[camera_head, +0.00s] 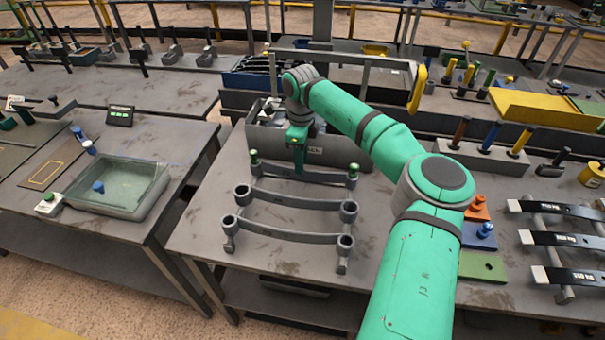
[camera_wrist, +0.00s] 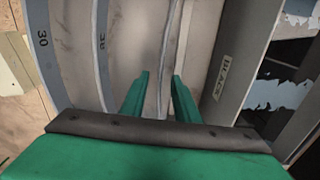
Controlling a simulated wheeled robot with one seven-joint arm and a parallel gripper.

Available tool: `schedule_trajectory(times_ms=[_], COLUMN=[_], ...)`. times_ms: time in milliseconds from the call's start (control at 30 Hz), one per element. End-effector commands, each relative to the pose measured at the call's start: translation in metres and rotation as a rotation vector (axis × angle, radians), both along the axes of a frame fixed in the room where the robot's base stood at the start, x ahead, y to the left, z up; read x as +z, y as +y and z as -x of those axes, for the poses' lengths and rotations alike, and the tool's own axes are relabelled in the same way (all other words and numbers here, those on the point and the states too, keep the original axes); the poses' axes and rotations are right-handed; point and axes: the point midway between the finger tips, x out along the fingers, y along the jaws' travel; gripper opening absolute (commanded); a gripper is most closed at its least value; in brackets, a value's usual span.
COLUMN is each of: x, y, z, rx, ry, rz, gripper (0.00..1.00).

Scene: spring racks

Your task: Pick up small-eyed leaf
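A rack on the table holds grey curved leaves with round eyes at their ends. The front leaf (camera_head: 285,235) and the one behind it (camera_head: 290,200) show clearly. Two green-topped posts (camera_head: 253,158) stand at the rack's back. I cannot tell for sure which leaf is the small-eyed one. My gripper (camera_head: 298,168) points down at the back of the rack, between those posts. In the wrist view, its two green fingers (camera_wrist: 160,77) are apart, with a thin grey edge (camera_wrist: 168,50) between them. I see no firm contact; the arm hides part of the back.
A grey bin (camera_head: 335,152) with parts stands close behind the rack; its wall is near the gripper. Orange and blue blocks (camera_head: 482,235) and a green plate (camera_head: 482,266) lie to the right. A grey tray (camera_head: 140,205) is on the left table.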

Motion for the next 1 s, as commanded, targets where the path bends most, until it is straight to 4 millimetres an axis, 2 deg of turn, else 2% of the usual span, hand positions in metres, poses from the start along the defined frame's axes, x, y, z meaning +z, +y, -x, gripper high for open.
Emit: schedule_trajectory(times_ms=[400, 667, 767, 800, 1000], x=[-0.047, -0.05, -0.05, -0.05, -0.048], y=[-0.001, -0.002, -0.003, -0.003, 0.003], z=[0.001, 0.0, 0.0, 0.0, -0.001], rx=[0.001, 0.001, 0.0, 0.0, 0.007], ry=[0.001, 0.0, 0.0, 0.0, -0.003], rz=[0.0, 0.0, 0.0, 0.0, 0.0], gripper=[0.28, 0.28, 0.04, 0.0, 0.0])
